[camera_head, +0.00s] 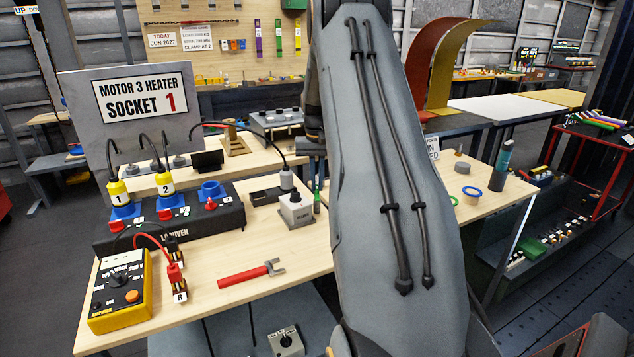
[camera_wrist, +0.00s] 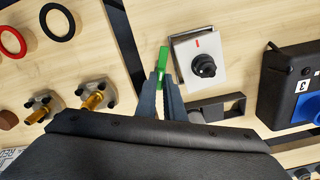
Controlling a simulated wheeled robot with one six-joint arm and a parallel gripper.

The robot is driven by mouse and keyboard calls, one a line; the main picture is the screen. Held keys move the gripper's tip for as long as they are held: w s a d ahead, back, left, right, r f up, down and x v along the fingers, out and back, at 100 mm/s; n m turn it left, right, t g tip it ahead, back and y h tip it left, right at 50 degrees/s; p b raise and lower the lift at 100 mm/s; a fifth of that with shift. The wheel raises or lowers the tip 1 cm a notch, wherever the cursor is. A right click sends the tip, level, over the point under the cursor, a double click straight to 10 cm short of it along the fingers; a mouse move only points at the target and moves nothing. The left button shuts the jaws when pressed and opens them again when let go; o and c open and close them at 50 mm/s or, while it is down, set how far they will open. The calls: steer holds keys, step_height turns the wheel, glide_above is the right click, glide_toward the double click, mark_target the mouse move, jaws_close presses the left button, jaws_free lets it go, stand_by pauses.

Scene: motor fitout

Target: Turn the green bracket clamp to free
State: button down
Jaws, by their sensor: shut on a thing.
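The green bracket clamp (camera_wrist: 163,62) shows in the wrist view as a narrow green bar, standing out past my fingertips. My gripper (camera_wrist: 161,78) is shut on it, one finger on each side of its lower end.
Close right of the clamp stands a pale box with a black knob (camera_wrist: 203,65). A black socket block (camera_wrist: 283,85) lies further right. Brass fittings (camera_wrist: 95,100) stand to the left. In the head view a red wrench (camera_head: 250,276) and a yellow meter (camera_head: 122,292) lie on the bench.

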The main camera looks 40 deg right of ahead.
mark_target(317, 186)
steer(key=shift+n, duration=2.2)
steer(key=c, duration=1.9)
jaws_free()
steer(key=shift+o, duration=0.2)
steer(key=shift+r+b, duration=0.95)
steer(key=shift+r, duration=3)
